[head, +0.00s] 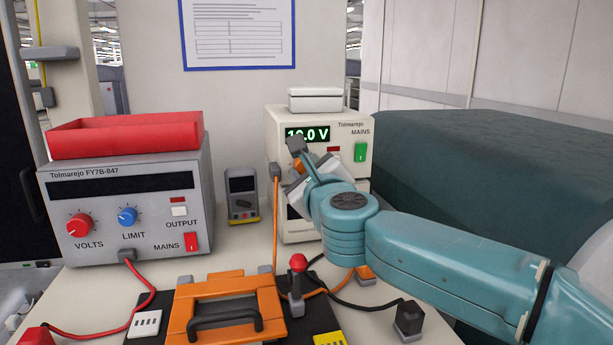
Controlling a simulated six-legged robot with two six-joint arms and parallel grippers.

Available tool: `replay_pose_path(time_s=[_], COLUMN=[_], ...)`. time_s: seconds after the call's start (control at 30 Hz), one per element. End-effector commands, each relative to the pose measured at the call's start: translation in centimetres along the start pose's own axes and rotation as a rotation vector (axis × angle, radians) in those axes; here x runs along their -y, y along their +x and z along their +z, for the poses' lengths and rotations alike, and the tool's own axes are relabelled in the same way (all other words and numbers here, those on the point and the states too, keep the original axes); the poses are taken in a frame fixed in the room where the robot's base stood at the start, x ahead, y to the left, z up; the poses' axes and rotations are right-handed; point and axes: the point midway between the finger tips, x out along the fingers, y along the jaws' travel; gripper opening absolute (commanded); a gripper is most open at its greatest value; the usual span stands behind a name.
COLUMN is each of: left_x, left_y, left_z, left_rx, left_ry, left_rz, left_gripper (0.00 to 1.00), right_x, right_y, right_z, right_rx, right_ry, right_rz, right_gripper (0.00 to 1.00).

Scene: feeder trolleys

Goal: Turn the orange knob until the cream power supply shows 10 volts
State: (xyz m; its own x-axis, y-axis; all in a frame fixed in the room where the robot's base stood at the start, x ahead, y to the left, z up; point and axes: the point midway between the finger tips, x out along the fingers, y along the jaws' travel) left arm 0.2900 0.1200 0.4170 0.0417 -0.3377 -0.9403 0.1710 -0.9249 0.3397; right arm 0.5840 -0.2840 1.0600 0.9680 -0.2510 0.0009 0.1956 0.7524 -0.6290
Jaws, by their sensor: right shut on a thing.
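The cream power supply (345,139) stands on the bench right of centre. Its green display (307,134) appears to read 10.0 V; a fingertip overlaps the lower edge of the digits, so the second one is partly covered. A small part of the orange knob (299,165) shows below the display, between the fingers of my right gripper (297,166). My right gripper is shut on the knob, and its fingers and wrist hide most of it. The green mains switch (361,152) is clear of my arm. My left gripper is out of view.
A grey power supply (120,248) with a dark display and a red tray (125,137) on top stands left. A handheld meter (242,195), an orange case (225,282), a red-topped lever (298,263) and cables crowd the bench. A covered bulk (480,160) stands right.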

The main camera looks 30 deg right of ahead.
Motion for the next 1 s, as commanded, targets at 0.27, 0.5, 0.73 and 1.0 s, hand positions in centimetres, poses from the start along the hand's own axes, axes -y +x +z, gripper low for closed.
replay_pose_path(time_s=[0.27, 0.5, 0.73, 1.0], left_x=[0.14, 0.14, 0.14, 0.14], left_y=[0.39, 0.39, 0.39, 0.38], left_z=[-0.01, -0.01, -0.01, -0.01], left_rx=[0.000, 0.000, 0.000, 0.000], left_ry=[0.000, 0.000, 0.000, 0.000], left_rz=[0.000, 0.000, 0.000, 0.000], left_gripper=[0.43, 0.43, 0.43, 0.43], right_x=[-0.08, -0.09, -0.10, -0.07], right_y=[0.02, 0.03, 0.03, 0.02], right_z=[-0.13, -0.13, -0.14, -0.07], right_rx=[-0.003, -0.003, -0.003, -0.002], right_ry=[0.058, 0.064, 0.063, 0.063], right_rz=[0.000, 0.001, 0.001, 0.001], right_gripper=[0.03, 0.03, 0.46, 0.59])
